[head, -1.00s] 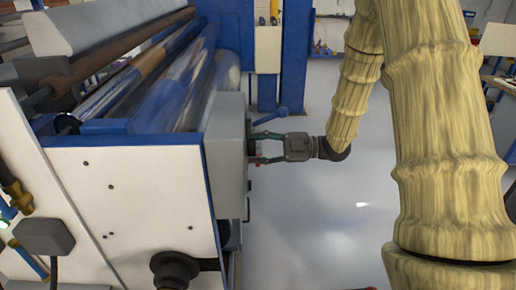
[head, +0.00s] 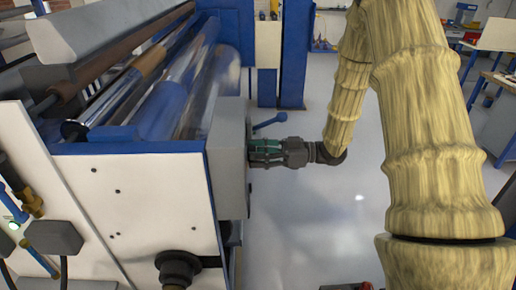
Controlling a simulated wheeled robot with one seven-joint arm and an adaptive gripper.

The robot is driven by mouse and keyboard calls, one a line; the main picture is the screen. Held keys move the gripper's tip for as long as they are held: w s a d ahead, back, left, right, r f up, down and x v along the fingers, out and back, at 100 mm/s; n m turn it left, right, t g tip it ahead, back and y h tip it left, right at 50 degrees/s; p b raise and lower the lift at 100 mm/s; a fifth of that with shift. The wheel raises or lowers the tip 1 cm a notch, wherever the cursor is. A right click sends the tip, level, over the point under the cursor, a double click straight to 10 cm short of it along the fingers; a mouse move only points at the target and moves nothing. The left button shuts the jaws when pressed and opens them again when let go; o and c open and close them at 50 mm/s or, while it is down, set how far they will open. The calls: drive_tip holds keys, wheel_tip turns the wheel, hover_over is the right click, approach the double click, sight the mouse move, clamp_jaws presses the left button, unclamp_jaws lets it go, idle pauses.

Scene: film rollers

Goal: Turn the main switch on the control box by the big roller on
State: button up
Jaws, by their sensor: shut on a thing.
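The grey control box (head: 228,160) is mounted on the right end of the roller machine, beside the big shiny roller (head: 212,92). My gripper (head: 254,152) reaches in from the right, with its fingertips at the box's right-hand face. Its fingers are close together and shut on the main switch at that face. The switch itself is hidden by the fingers and by the viewing angle, so its position cannot be read.
A blue lever (head: 270,121) sticks out just behind my gripper. A dark round fitting (head: 178,268) juts from the machine's white side panel (head: 130,205). Workbenches (head: 497,85) stand at the far right.

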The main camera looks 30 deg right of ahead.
drive_tip(key=shift+m+p, duration=1.3)
drive_tip(key=shift+m, duration=0.9)
drive_tip(key=o, duration=1)
drive_tip(key=v, duration=1.2)
drive_tip(key=shift+d, duration=0.1)
